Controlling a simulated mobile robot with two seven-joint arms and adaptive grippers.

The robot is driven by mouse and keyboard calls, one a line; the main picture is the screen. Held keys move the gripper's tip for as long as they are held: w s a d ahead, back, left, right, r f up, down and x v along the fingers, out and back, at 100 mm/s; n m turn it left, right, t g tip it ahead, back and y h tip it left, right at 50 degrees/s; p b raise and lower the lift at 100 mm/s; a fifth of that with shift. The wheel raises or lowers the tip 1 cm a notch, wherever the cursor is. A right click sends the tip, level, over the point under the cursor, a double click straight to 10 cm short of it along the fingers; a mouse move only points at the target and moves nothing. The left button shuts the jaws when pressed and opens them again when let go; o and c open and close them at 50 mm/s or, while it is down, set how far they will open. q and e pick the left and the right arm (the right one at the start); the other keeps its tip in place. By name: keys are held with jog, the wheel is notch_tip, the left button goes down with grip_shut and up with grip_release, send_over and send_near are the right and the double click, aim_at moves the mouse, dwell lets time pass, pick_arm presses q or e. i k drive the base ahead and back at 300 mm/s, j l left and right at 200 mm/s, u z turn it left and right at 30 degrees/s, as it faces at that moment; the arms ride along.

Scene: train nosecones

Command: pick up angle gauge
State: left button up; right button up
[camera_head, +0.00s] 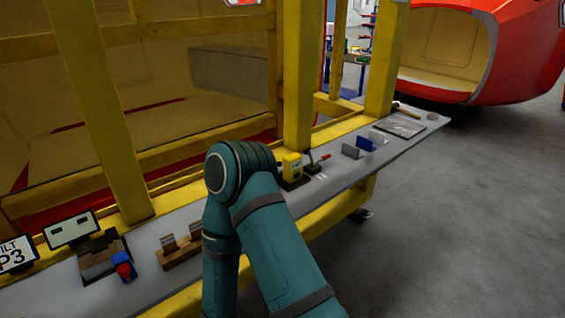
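No object here is plainly an angle gauge. A small yellow device with a dark base (292,166) stands on the grey shelf (390,166), just right of my teal arm. It could be the gauge, but I cannot tell. Further right stand thin upright plates, one of them blue (365,144) and one grey (352,152). My arm rises from the bottom centre and bends in front of the shelf, hiding part of it. Neither gripper shows.
The shelf also holds a screen (70,229), a block with a red-and-blue knob (123,266), a wooden holder (180,250) and a flat plate (400,126). Yellow posts (298,75) stand behind and along it. The floor at right (470,220) is clear.

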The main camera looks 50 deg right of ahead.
aim_at(292, 164)
jog(key=z, duration=1.65)
jog(key=l+u, duration=0.1)
jog(key=u, duration=1)
jog(key=l+u, duration=0.85)
jog(key=k+l+u, duration=0.2)
jog(key=l, duration=0.3)
jog(key=l+u, duration=0.2)
jog(key=l, duration=0.3)
